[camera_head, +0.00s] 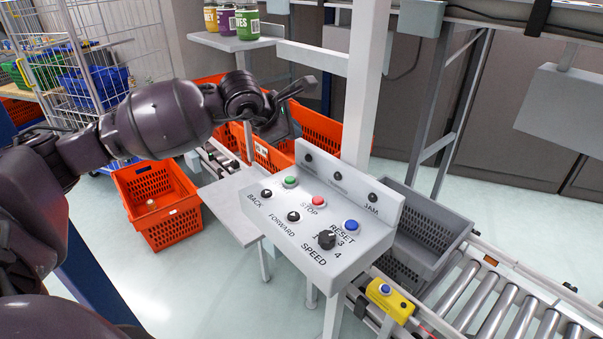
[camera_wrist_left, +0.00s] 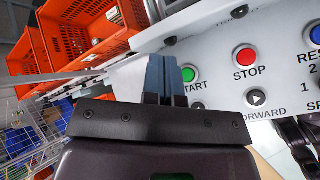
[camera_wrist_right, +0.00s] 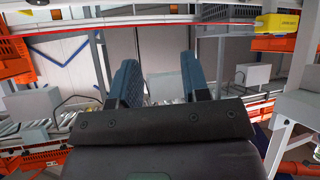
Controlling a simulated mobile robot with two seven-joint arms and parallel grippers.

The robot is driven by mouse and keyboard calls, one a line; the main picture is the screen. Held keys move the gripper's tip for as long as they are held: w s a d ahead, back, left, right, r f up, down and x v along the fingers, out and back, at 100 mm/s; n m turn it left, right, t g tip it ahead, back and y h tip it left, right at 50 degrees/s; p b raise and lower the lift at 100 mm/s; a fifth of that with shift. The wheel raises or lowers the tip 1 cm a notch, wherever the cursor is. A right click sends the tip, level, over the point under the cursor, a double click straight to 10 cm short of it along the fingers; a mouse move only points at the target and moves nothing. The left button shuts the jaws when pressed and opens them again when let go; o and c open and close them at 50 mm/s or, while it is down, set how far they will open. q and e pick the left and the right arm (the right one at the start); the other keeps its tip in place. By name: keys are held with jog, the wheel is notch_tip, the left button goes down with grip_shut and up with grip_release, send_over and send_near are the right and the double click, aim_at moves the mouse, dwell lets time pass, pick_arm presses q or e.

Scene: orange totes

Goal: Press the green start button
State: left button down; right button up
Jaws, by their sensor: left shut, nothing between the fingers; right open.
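The green start button (camera_head: 290,181) sits at the upper left of the white control panel (camera_head: 262,209), with the red stop button (camera_head: 319,201) to its right. My left gripper (camera_head: 287,130) is shut and empty, above the panel near the green button. In the left wrist view its closed fingers (camera_wrist_left: 166,65) lie just left of the green button (camera_wrist_left: 189,74) and partly cover its label. I cannot tell a touch there, but the head view shows a gap. My right gripper (camera_wrist_right: 158,62) is open and empty in the right wrist view, away from the panel.
The panel also carries a blue reset button (camera_head: 351,225), a black speed knob (camera_head: 327,239) and two black buttons. Orange totes (camera_head: 160,205) stand behind and left. A grey tote (camera_head: 425,228) and roller conveyor (camera_head: 490,300) lie right. A white post (camera_head: 366,80) rises behind the panel.

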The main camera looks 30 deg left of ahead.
pick_arm(q)
jog(key=shift+s+a, duration=0.1)
jog(key=shift+s, duration=0.2)
pick_arm(e)
jog(key=shift+s+f, duration=0.1)
jog(key=shift+s, duration=0.3)
pick_arm(q)
jog(key=shift+f, duration=0.1)
jog(key=b, duration=0.3)
send_over(291, 180)
notch_tip(291, 180, down, 7)
jog(key=shift+f, duration=0.85)
pick_arm(e)
jog(key=shift+w+a+f, duration=0.1)
jog(key=shift+w+f, duration=0.2)
jog(key=shift+f, duration=0.2)
jog(key=shift+w+a+f, duration=0.1)
jog(key=shift+w+f, duration=0.15)
jog(key=shift+f, duration=0.2)
jog(key=shift+s+f, duration=0.1)
jog(key=shift+s, duration=0.1)
